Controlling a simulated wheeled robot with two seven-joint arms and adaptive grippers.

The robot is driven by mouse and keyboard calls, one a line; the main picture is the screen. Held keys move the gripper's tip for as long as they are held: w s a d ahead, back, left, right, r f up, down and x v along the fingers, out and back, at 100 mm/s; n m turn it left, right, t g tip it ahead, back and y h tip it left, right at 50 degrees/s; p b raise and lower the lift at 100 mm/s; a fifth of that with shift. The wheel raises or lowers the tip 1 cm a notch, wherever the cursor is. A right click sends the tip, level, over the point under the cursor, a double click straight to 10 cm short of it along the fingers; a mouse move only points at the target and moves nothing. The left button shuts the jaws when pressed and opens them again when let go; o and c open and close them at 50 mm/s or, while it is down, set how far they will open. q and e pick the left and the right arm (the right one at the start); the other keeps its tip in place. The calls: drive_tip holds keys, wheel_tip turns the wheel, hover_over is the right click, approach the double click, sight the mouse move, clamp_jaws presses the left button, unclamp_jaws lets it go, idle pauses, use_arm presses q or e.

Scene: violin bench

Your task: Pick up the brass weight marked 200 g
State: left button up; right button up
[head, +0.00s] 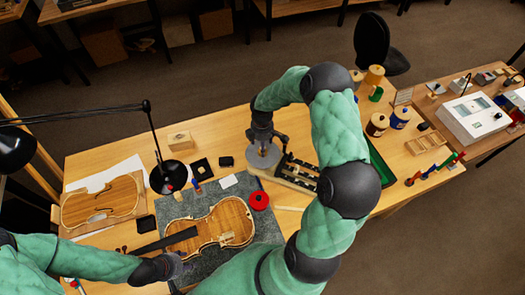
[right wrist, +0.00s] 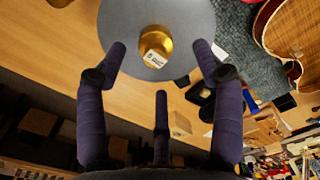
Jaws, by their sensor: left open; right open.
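In the right wrist view a brass weight (right wrist: 151,42) with a small white label sits on a round grey plate (right wrist: 190,18). The marking on the label is too small to read. My right gripper (right wrist: 160,62) is open around the weight's near side, its fingers spread and apart from it. In the head view the right gripper (head: 265,136) points down over the round grey plate (head: 261,163) and largely hides the weight. My left gripper (head: 172,266) is open and empty beside the violin's neck at the front.
A violin (head: 215,222) lies on a grey mat (head: 262,222), with a red round tin (head: 259,200) close by. A dark slotted rack (head: 299,170) stands right of the plate. A black lamp (head: 172,176) stands to the left. Jars (head: 377,124) stand at the right.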

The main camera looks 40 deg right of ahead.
drive_tip(key=f, duration=0.4)
drive_tip(key=shift+w+d+f, duration=0.1)
drive_tip(key=shift+w+d, duration=0.05)
drive_tip(key=shift+d, duration=0.05)
clamp_jaws()
